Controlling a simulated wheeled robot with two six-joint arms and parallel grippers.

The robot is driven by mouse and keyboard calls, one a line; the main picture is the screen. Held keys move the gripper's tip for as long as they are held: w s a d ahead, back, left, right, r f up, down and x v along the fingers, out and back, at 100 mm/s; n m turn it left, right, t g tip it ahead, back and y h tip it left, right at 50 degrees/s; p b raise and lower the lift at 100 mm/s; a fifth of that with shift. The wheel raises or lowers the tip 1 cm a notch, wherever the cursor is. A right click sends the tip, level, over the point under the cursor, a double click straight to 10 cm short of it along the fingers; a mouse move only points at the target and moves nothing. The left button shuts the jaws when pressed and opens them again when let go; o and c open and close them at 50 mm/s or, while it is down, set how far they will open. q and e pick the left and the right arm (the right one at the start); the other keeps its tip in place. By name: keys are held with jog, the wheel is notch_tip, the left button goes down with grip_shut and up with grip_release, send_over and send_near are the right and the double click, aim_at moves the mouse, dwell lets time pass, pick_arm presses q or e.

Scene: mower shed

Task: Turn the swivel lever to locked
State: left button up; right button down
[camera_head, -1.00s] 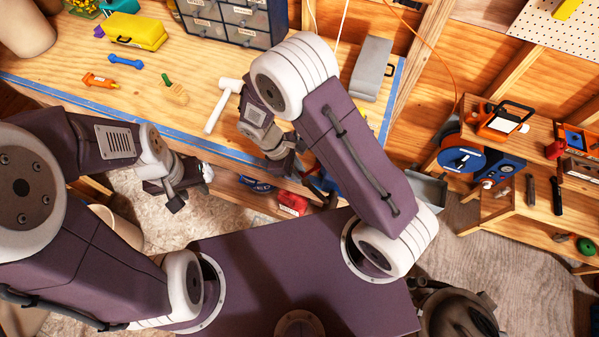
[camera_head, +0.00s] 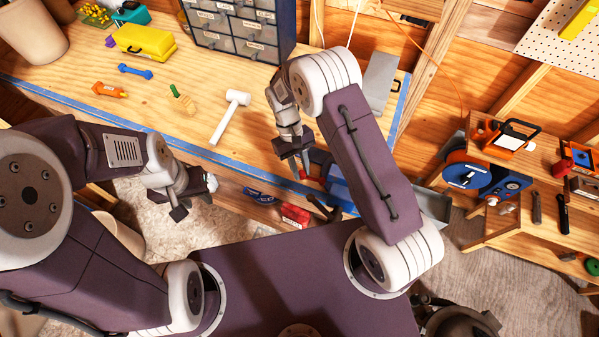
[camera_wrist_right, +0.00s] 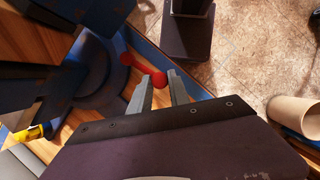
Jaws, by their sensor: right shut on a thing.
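A blue vise (camera_head: 338,186) sits at the bench's front edge, partly hidden by my right arm. In the right wrist view its dark blue round base (camera_wrist_right: 98,88) shows in shadow at left.
A grey box (camera_head: 380,84) is behind my right arm. A red item (camera_head: 295,215) lies below the bench edge.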

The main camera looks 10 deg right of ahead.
jog(key=shift+w+d+m+y, duration=0.3)
jog(key=shift+w+m, duration=0.1)
jog(key=shift+m, duration=0.3)
jog(key=c, duration=1.2)
grip_release()
jog(key=shift+c, duration=0.2)
jog(key=shift+w+r, duration=0.2)
jog(key=shift+r, duration=0.05)
jog(key=b+v, duration=0.2)
jog(key=v, duration=0.6)
jog(key=shift+r+b, duration=0.25)
jog(key=shift+b, duration=0.05)
